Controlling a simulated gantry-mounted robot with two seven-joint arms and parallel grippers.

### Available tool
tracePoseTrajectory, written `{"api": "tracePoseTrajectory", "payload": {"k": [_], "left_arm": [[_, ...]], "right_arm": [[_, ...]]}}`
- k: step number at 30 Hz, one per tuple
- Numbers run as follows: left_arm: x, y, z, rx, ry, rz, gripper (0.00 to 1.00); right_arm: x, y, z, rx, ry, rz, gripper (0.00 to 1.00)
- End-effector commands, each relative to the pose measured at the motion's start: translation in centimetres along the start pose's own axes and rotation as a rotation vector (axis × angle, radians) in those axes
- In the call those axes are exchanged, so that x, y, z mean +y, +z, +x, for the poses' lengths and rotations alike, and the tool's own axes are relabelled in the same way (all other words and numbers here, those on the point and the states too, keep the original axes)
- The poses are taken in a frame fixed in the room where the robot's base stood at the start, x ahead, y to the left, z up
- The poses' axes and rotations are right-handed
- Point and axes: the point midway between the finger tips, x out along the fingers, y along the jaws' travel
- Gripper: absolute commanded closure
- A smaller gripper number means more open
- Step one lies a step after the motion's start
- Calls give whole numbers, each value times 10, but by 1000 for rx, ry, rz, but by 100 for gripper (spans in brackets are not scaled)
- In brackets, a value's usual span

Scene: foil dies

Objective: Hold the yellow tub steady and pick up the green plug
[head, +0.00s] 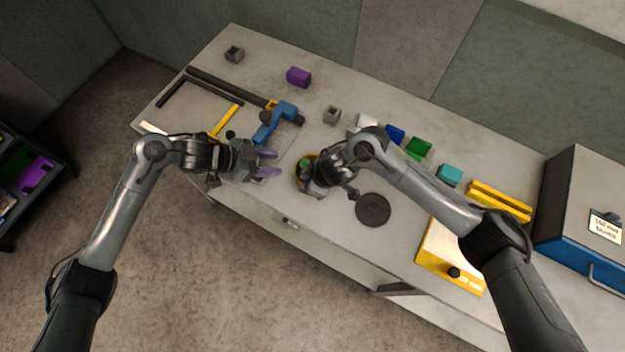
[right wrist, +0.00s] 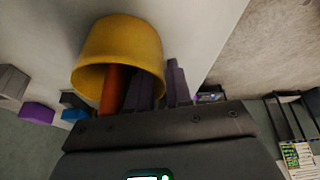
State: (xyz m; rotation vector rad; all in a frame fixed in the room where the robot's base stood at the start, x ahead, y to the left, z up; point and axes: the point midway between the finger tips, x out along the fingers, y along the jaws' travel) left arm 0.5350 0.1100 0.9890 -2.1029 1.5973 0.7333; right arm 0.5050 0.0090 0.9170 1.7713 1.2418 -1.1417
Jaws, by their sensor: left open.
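The yellow tub (head: 298,179) stands on the bench near its front edge, partly hidden under my right gripper (head: 316,187). Green, likely the green plug (head: 305,162), shows at the tub's mouth. In the right wrist view the tub (right wrist: 120,40) has its mouth toward the camera, with an orange-brown shape (right wrist: 112,90) inside. There, the purple fingers of my right gripper (right wrist: 160,85) stand apart, one in front of the mouth and one beside the wall; I cannot tell whether they clamp it. My left gripper (head: 267,163) is open and empty, just left of the tub, fingers toward it.
A dark round disc (head: 373,210) lies right of the tub. Blue (head: 394,134), green (head: 418,148) and teal (head: 449,175) blocks line the back. A blue tool (head: 275,120) lies behind my left gripper. A yellow plate (head: 450,262) and a blue-grey case (head: 585,215) stand right.

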Motion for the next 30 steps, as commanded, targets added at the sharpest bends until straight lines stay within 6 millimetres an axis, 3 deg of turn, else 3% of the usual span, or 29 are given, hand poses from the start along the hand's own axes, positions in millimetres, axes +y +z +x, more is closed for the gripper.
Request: {"api": "tracePoseTrajectory", "payload": {"k": [10, 15, 30], "left_arm": [[0, 0, 0, 0, 0, 0, 57], [0, 0, 0, 0, 0, 0, 57], [0, 0, 0, 0, 0, 0, 56]], "right_arm": [[0, 0, 3, 0, -1, -1, 80], [0, 0, 3, 0, 0, 0, 100], [0, 1, 3, -1, -1, 0, 100]]}}
